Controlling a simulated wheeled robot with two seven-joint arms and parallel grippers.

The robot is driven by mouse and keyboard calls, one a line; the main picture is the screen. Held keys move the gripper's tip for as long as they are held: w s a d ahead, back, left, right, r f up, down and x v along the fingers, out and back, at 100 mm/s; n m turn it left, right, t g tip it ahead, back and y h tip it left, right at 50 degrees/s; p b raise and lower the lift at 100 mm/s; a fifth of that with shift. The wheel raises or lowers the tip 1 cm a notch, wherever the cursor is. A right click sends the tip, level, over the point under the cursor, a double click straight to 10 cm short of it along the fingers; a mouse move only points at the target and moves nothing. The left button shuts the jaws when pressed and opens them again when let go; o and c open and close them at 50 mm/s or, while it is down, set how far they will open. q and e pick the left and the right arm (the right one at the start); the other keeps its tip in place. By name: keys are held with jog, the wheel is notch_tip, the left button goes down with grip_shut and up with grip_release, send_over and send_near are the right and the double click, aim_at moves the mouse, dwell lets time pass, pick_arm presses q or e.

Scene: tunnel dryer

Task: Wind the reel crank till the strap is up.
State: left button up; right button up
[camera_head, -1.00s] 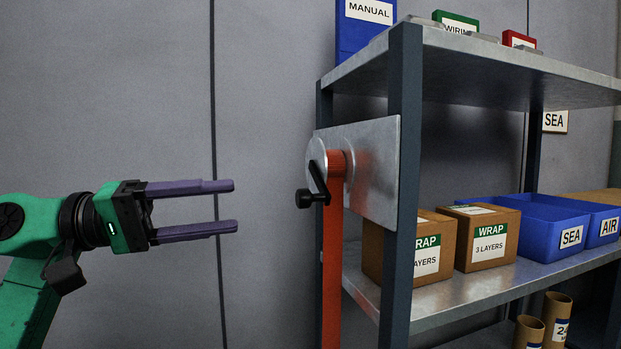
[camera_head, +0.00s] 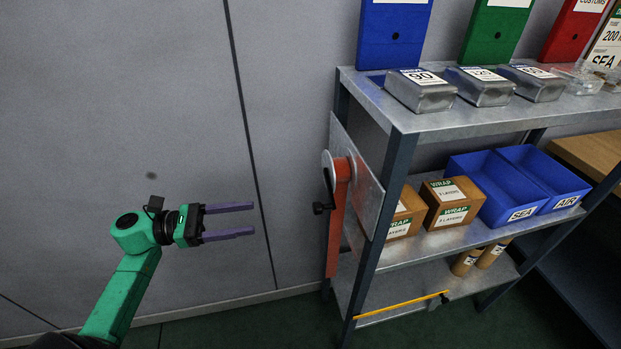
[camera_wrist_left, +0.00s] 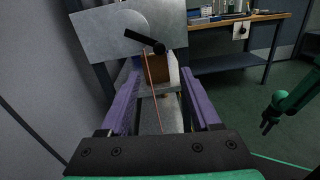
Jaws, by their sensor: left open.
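The reel is mounted on a grey metal plate (camera_head: 364,196) at the left end of the shelf unit. Its black crank (camera_head: 327,190) has a dark knob (camera_head: 320,208) standing out toward my side. The orange strap (camera_head: 338,225) hangs down from the reel, its lower end near the lower shelf level. My left gripper (camera_head: 254,219) is open and empty, to the left of the crank and apart from it. In the left wrist view the crank arm and knob (camera_wrist_left: 159,47) show ahead, beyond the two purple fingers. My right gripper is not seen in the head view.
The shelf unit's front post (camera_head: 390,200) stands just right of the reel. Wrap boxes (camera_head: 452,203) and blue bins (camera_head: 509,185) sit on the middle shelf, tins (camera_head: 420,91) on top. A yellow rod (camera_head: 402,306) is low down. Space left of the reel is clear.

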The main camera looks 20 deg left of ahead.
pick_arm(q)
jog(key=p+x, duration=0.5)
jog(key=x, duration=0.9)
jog(key=shift+w+f, duration=0.25)
jog(key=shift+d, duration=0.1)
grip_shut()
dwell(0.4)
